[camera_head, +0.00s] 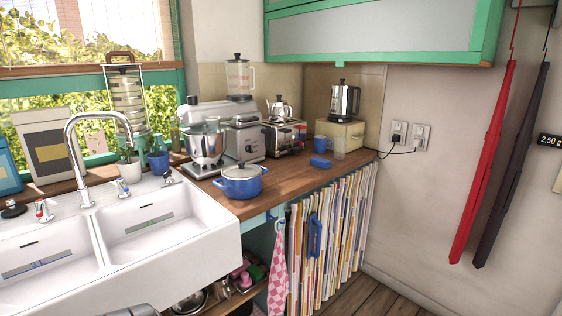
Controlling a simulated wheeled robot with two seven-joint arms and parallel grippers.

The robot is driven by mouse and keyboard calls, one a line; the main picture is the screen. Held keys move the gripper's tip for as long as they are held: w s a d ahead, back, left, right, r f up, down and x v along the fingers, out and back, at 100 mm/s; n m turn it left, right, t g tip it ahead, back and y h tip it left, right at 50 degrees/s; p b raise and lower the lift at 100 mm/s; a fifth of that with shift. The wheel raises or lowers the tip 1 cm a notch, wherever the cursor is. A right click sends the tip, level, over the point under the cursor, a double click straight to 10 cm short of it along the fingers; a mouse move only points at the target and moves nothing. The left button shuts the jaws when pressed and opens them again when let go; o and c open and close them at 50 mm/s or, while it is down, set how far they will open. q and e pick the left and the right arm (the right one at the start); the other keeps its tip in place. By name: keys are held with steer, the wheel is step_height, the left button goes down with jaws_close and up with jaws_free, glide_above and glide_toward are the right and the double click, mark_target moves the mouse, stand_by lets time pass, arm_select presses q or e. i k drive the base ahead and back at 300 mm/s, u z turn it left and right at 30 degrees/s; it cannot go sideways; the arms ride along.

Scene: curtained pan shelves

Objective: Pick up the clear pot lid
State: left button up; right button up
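I cannot make out a clear pot lid for certain. A blue pot (240,186) with a small knob on its covered top stands on the wooden counter, right of the sink; I cannot tell whether its cover is clear. Metal pans (190,301) show partly on the low shelf under the counter, and the sink front and the bottom edge of the picture hide the rest. Neither of my grippers can be made out. A grey rounded part at the bottom edge may be mine.
A striped curtain (328,240) covers the shelves at right, beside a pink checkered towel (277,275). A white double sink (160,225) juts out at left. A stand mixer (205,145) and other appliances fill the counter's back. Wooden floor shows at lower right.

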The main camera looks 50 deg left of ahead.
mark_target(241, 170)
steer(key=i, duration=2.05)
steer(key=u, duration=1.8)
